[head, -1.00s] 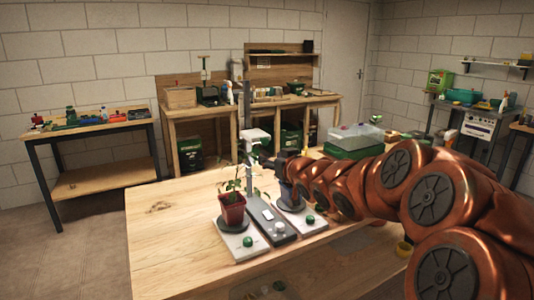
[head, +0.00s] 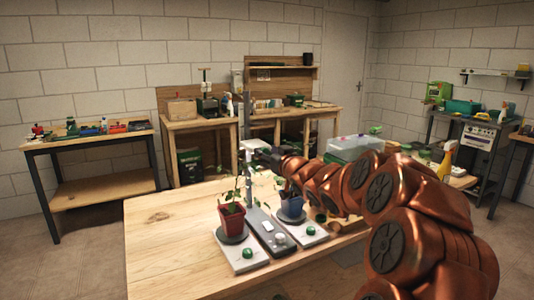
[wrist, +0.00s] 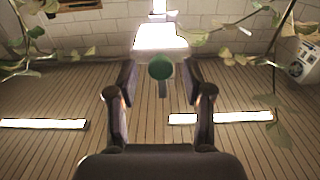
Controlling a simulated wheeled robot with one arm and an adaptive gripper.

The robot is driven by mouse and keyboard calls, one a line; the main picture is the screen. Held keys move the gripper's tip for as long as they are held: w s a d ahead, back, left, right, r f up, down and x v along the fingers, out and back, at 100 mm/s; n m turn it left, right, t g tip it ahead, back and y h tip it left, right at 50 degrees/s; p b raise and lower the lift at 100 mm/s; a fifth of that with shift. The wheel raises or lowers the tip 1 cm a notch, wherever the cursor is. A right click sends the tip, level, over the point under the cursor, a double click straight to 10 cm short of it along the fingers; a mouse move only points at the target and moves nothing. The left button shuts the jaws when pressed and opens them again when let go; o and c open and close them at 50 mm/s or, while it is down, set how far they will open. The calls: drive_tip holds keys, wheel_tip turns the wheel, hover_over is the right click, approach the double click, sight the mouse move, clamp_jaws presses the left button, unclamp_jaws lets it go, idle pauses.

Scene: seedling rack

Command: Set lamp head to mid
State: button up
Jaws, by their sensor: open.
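The white lamp head (head: 257,145) sits near the top of an upright post (head: 247,180) on a grey base (head: 272,236). In the wrist view the lamp head (wrist: 160,36) glows, with a green round knob (wrist: 160,67) on its near side and a small grey tab below. My gripper (head: 273,158) is at lamp-head height, just right of it. In the wrist view my gripper (wrist: 160,76) is open, with one finger on each side of the knob. I cannot tell whether either finger touches it.
Leaves (wrist: 285,80) hang at both sides of the wrist view. The wooden table (head: 165,235) is clear at left.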

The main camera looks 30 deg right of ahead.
drive_tip(key=shift+w, duration=0.3)
clamp_jaws()
idle(0.4)
